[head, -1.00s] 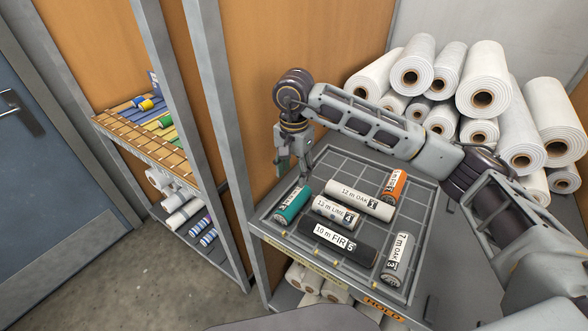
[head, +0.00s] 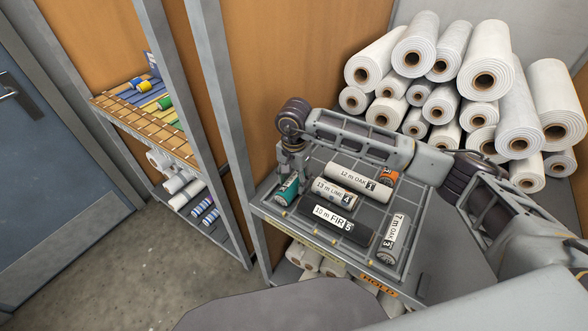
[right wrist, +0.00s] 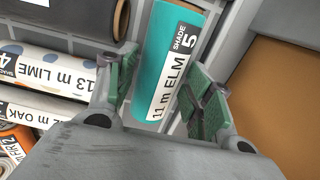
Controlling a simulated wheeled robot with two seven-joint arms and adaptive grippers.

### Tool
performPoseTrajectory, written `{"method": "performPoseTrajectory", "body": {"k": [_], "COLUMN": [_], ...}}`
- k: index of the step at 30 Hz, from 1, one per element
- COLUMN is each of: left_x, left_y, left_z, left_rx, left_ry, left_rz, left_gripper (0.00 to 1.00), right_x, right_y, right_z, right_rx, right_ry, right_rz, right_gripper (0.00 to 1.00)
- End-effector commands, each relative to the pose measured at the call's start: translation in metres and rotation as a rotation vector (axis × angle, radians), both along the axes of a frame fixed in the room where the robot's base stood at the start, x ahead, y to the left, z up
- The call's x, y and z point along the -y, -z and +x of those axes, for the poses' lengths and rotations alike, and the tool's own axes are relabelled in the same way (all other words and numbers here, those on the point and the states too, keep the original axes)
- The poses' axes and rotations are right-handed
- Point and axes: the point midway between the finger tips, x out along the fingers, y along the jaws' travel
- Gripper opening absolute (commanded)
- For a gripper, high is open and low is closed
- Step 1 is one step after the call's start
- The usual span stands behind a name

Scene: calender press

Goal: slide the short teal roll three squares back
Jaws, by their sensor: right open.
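The short teal roll (head: 287,190) lies at the left end of the gridded tray (head: 309,246). In the right wrist view the teal roll (right wrist: 166,55) shows a white label reading 11 m ELM, shade 5. My right gripper (head: 292,170) is over it, pointing down. In the right wrist view the open green-padded fingers (right wrist: 163,92) are on either side of the roll's near end, with a gap visible on at least the left side. Whether the right finger touches it I cannot tell. My left gripper is not in view.
Beside it on the tray lie the 13 m LIME roll (head: 336,192), white 12 m OAK roll (head: 350,178), black 10 m FIR roll (head: 335,223), grey 7 m OAK roll (head: 393,238) and an orange roll (head: 388,177). White rolls (head: 480,80) are stacked behind. A shelf rack (head: 150,120) stands left.

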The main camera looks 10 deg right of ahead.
Motion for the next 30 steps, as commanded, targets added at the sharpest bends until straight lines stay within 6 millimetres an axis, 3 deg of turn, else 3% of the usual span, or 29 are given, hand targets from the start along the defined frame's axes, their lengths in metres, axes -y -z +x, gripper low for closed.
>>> {"method": "performPoseTrajectory", "body": {"k": [9,20,28,30], "left_x": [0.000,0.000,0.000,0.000], "left_y": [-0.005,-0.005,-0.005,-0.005], "left_z": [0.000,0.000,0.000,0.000], "left_rx": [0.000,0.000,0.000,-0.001], "left_ry": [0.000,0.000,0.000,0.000], "left_rz": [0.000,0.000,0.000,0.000], "left_gripper": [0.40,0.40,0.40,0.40], "right_x": [0.000,0.000,0.000,0.000], "right_y": [0.024,0.027,0.027,0.027], "right_z": [0.000,0.000,0.000,0.000], "right_rx": [0.000,0.001,0.001,0.001], "right_ry": [0.001,0.000,0.000,0.000], "right_rz": [0.000,0.000,0.000,0.000], "right_gripper": [0.52,0.52,0.20,0.20]}}
